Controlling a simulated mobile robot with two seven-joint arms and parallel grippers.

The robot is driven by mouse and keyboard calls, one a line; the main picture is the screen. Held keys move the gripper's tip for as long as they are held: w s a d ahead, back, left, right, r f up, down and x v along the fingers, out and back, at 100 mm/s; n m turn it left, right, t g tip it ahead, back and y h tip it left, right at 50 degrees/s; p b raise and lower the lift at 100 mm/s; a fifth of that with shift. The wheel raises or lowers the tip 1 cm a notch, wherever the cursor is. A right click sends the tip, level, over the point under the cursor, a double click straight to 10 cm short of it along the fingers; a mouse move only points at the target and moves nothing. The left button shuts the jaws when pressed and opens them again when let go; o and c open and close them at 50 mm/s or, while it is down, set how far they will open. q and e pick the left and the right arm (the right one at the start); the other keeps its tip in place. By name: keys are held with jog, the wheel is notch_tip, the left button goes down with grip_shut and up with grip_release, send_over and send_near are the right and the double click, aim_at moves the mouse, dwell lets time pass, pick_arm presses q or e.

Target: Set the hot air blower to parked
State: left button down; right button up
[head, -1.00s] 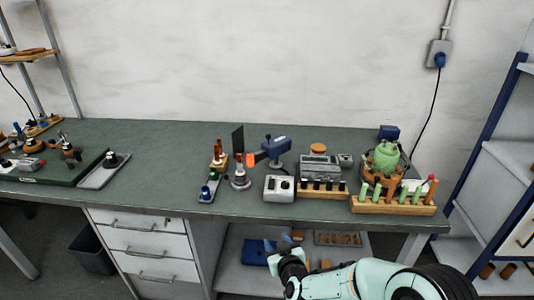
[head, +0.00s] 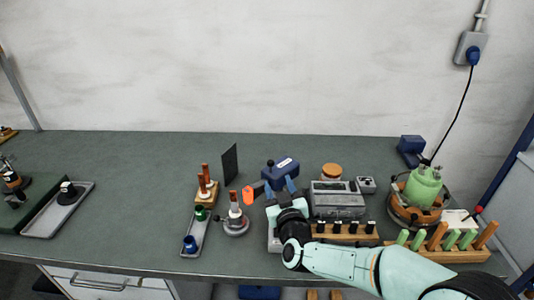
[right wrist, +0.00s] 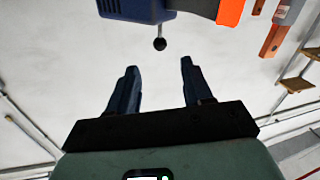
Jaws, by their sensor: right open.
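The hot air blower (head: 284,170) stands on the bench, a dark blue body with an orange nozzle (head: 248,195) pointing left. My right gripper (head: 279,186) is in front of it, its two blue fingers upright and apart. In the right wrist view the blower (right wrist: 150,8) is at the top edge, with a black ball-ended lever (right wrist: 159,43) hanging under it. The open fingers (right wrist: 158,68) are below the lever with a gap between, holding nothing. The blower's lower part is hidden behind my gripper in the head view. My left gripper is not in view.
A black upright panel (head: 230,163) stands left of the nozzle. A tray with bottles (head: 195,235) and a round-based stand (head: 235,222) are nearby. Right are a grey instrument (head: 337,198), a wooden rack (head: 455,253) and a green vessel (head: 423,186). The bench's left middle is clear.

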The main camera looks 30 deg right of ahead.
aim_at(271, 165)
jog(key=p+x, duration=0.1)
jog(key=x, duration=1.1)
jog(key=shift+w+d+p, duration=0.1)
jog(key=shift+w+p, duration=0.2)
grip_shut()
